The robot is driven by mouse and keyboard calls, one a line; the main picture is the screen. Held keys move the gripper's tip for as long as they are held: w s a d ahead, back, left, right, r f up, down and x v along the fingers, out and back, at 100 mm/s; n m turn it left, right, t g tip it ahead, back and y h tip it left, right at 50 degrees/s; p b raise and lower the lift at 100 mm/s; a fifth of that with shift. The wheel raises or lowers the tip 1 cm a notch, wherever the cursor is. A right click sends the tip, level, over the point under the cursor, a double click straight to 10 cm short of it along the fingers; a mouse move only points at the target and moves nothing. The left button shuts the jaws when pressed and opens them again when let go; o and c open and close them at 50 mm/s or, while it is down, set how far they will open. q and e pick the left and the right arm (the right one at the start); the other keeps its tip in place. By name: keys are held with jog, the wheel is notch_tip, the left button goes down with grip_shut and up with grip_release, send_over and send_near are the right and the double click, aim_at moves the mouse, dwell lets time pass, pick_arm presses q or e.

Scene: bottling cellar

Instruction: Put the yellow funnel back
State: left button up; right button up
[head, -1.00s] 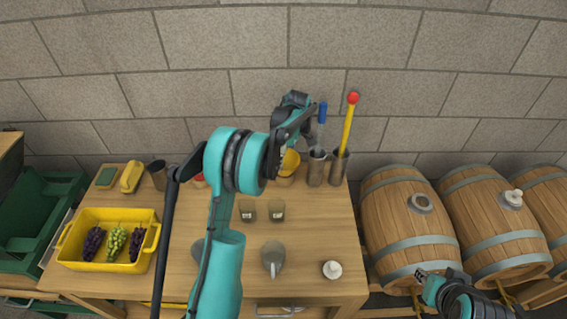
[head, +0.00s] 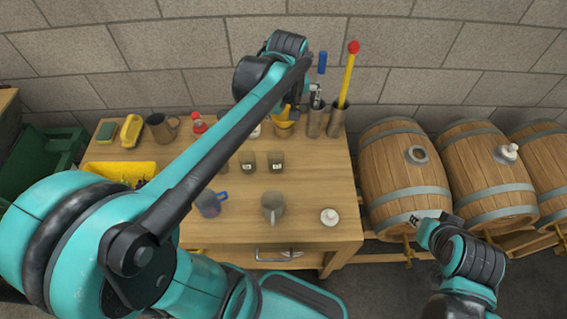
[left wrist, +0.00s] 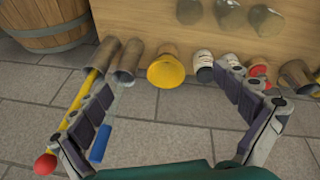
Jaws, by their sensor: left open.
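The yellow funnel (head: 283,128) stands at the back edge of the wooden table, left of two metal tubes. In the left wrist view the funnel (left wrist: 166,73) shows its wide yellow mouth. My left gripper (head: 291,108) is over the back of the table by the funnel, partly hidden by my arm. In the left wrist view my left gripper (left wrist: 168,82) is open and empty, its fingers spread on either side of the funnel without visible contact. My right gripper (head: 432,218) is in front of the barrels; its jaws are too small to read.
A blue-handled tool (head: 322,62) and a yellow rod with a red ball (head: 348,72) rise from the tubes close to my left gripper. Grey mugs, including one (head: 273,207), and small jars stand on the table (head: 310,190).

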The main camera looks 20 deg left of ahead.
pick_arm(q)
jog(key=s+d+f+m+t, duration=0.1)
jog(key=s+d+f+m, duration=0.1)
jog(key=s+m, duration=0.2)
jog(key=s+d+f+m+t+h, duration=0.1)
jog(key=s+d+f+m+t, duration=0.1)
jog(key=s, duration=0.9)
jog(key=d+m, duration=0.1)
jog(key=m, duration=0.1)
jog(key=shift+s+f+m+t, duration=0.2)
jog(key=shift+m+t, duration=0.1)
jog(key=shift+m, duration=0.1)
jog(key=shift+w+f, duration=0.1)
notch_tip(320, 180, down, 4)
jog(key=b, duration=0.4)
jog(key=shift+f+b, duration=0.25)
jog(key=shift+b, duration=0.1)
